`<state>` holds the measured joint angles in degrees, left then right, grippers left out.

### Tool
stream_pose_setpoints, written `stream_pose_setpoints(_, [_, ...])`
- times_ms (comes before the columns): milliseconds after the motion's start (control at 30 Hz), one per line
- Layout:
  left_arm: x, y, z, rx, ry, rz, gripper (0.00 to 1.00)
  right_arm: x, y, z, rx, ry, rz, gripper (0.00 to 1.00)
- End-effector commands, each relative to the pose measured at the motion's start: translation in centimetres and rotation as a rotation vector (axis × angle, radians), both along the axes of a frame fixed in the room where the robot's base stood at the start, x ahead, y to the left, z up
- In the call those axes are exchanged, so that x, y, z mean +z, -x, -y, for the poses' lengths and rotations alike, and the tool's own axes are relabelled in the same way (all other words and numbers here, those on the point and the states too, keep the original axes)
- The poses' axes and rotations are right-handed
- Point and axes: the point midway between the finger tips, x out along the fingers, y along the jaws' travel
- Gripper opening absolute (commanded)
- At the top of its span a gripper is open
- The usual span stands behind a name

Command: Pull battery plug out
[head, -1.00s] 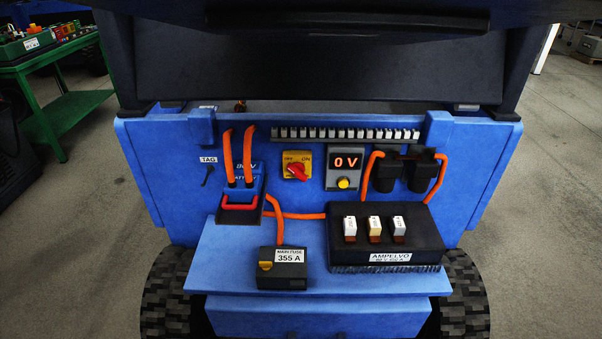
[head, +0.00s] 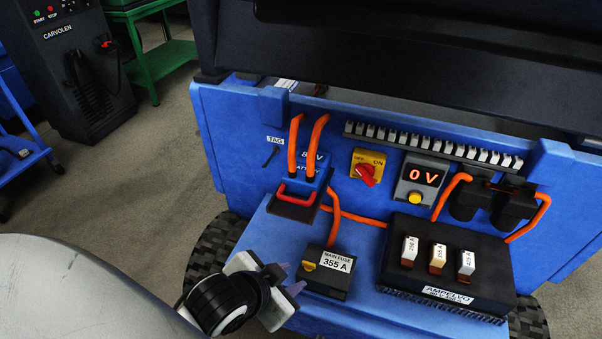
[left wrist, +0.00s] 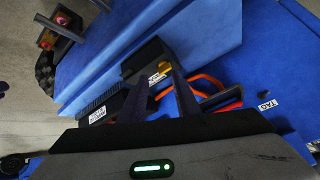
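The battery plug (head: 306,181) is a blue block with a red handle (head: 297,196) and two orange cables from its top. It sits in a dark socket (head: 292,211) on the blue panel. My left gripper (head: 288,279) is in front of and below the plug, apart from it, near the shelf's front left edge. In the left wrist view its two fingers (left wrist: 160,100) stand apart with nothing seen between them. Orange cables (left wrist: 205,82) show beyond them; the plug cannot be made out clearly there. My right gripper is not in view.
The main fuse box (head: 327,272) lies just right of my left gripper. The fuse holder block (head: 450,265) stands further right. A dark charger cabinet (head: 75,75) stands at the back left.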

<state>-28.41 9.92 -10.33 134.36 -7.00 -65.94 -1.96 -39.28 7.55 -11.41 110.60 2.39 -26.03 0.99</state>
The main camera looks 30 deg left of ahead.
Motion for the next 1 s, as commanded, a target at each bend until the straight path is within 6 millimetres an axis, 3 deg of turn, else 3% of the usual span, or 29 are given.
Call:
stream_pose_setpoints(233, [9.8,-8.0,-1.1,-0.092,-0.212,0.35,0.29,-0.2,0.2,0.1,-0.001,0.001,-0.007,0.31])
stream_pose_setpoints(433, [20.8,-13.6,1.0,-0.242,-0.447,0.76,0.29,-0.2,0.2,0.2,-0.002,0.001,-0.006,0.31])
stream_pose_setpoints(567, [29.4,-15.0,5.3,-0.411,-0.668,1.105,0.29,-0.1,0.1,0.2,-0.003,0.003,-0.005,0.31])
stream_pose_setpoints(600, [32.1,-14.8,7.3,-0.484,-0.756,1.229,0.29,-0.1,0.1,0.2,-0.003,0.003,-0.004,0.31])
stream_pose_setpoints(700, [36.8,-12.6,13.3,-0.709,-1.006,1.538,0.29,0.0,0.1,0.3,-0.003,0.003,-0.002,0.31])
stream_pose_setpoints(767, [37.8,-10.7,16.8,-0.868,-1.164,1.702,0.29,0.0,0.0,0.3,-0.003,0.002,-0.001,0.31])
stream_pose_setpoints(833, [37.0,-8.4,20.2,-1.08,-1.354,1.864,0.29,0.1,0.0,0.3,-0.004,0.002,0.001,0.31])
stream_pose_setpoints(900, [34.4,-6.5,22.5,-1.323,-1.546,1.984,0.29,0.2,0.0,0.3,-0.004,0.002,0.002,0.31])
stream_pose_setpoints(967, [31.2,-5.7,23.1,-1.564,-1.706,2.042,0.29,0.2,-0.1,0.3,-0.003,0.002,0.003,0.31])
stream_pose_setpoints(1000, [28.7,-5.5,22.8,1.632,1.695,-1.927,0.29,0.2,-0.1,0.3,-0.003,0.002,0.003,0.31])
